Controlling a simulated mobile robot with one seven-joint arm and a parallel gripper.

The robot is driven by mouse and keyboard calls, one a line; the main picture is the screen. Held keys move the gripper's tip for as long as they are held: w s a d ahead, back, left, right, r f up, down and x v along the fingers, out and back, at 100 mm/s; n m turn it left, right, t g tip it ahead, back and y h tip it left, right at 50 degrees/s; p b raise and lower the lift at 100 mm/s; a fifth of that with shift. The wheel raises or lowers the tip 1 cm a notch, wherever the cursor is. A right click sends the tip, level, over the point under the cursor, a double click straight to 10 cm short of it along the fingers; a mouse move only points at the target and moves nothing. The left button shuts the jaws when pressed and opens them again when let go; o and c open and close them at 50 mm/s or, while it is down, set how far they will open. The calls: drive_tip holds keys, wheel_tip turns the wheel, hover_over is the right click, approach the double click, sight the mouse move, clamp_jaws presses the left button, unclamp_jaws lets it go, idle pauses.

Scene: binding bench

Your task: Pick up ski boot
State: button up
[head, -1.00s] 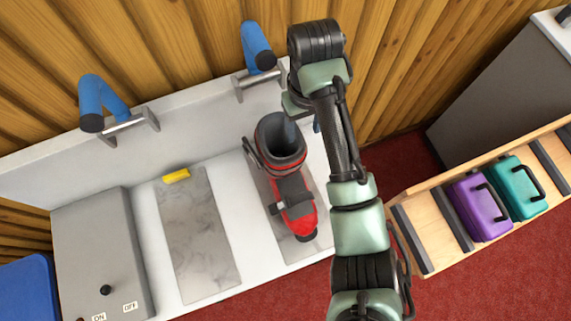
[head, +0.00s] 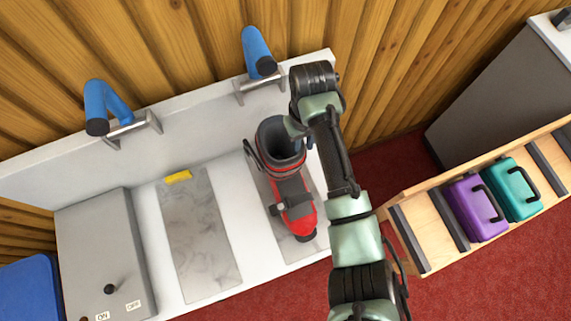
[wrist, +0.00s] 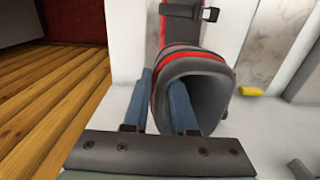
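The ski boot (head: 292,190), red with a dark grey cuff, stands upright on a pale marbled panel of the white bench, its toe toward the front. In the wrist view its round open cuff (wrist: 212,92) is close in front of me. My gripper (head: 296,128) is down at the cuff, partly hidden by my arm in the head view. In the wrist view its two blue fingers (wrist: 163,98) straddle the cuff wall, one outside and one inside the opening. They look open, with a gap around the wall; contact is hard to judge.
Two blue padded pegs (head: 258,52) stick out from the bench's back wall. A yellow block (head: 178,177) lies on the left marbled panel. A grey switch box (head: 100,250) stands at the left. A wooden rack (head: 410,225) holds purple and teal cases at the right.

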clamp_jaws()
drive_tip(key=shift+w+d+r, duration=0.1)
drive_tip(key=shift+d+r, duration=0.05)
idle(0.9)
